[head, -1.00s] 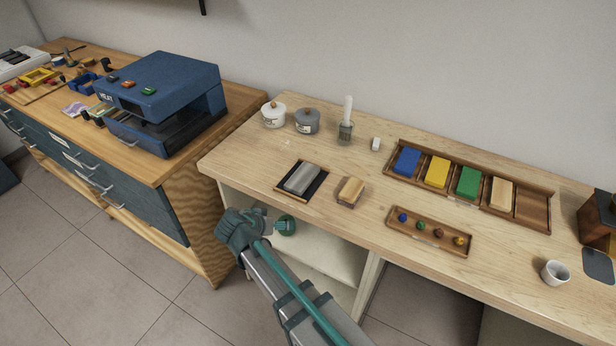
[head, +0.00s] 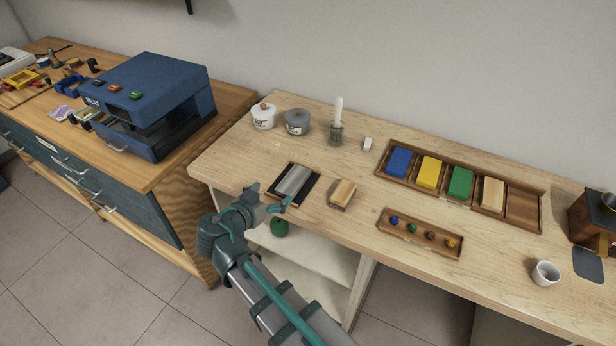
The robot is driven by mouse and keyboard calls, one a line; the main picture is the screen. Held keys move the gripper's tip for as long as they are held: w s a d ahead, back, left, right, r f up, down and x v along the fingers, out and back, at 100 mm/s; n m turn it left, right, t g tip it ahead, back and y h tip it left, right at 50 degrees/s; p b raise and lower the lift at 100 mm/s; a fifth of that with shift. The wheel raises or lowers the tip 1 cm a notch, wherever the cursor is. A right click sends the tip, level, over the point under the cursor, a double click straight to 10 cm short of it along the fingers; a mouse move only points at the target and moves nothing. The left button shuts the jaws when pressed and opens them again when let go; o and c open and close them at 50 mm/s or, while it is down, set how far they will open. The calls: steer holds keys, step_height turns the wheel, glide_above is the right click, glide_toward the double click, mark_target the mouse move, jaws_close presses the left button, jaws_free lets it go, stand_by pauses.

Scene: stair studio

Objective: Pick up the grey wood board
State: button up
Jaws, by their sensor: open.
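The grey board (head: 294,180) is a small grey rectangular piece lying in a shallow dark tray with a wooden rim (head: 313,189), near the front left of the pale wooden table. My gripper (head: 281,197) is open at the table's front edge, just in front of the tray in the picture. It appears empty. Its jaws are small here, and I cannot tell their exact height above the tray or whether they touch it.
A tan block (head: 342,192) sits right of the tray. Behind are two lidded pots (head: 297,122) and a brush in a holder (head: 336,134). A wooden tray (head: 525,207) holds several coloured blocks. A blue machine (head: 160,85) stands left.

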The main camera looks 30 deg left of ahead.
mark_target(292, 182)
steer(key=p+x, duration=0.1)
steer(key=x, duration=0.4)
steer(key=shift+p+x, duration=1.85)
steer(key=shift+x, duration=0.8)
steer(key=shift+s+d+f, duration=0.1)
steer(key=shift+f, duration=0.05)
steer(key=c, duration=1.3)
steer(key=shift+o, duration=0.2)
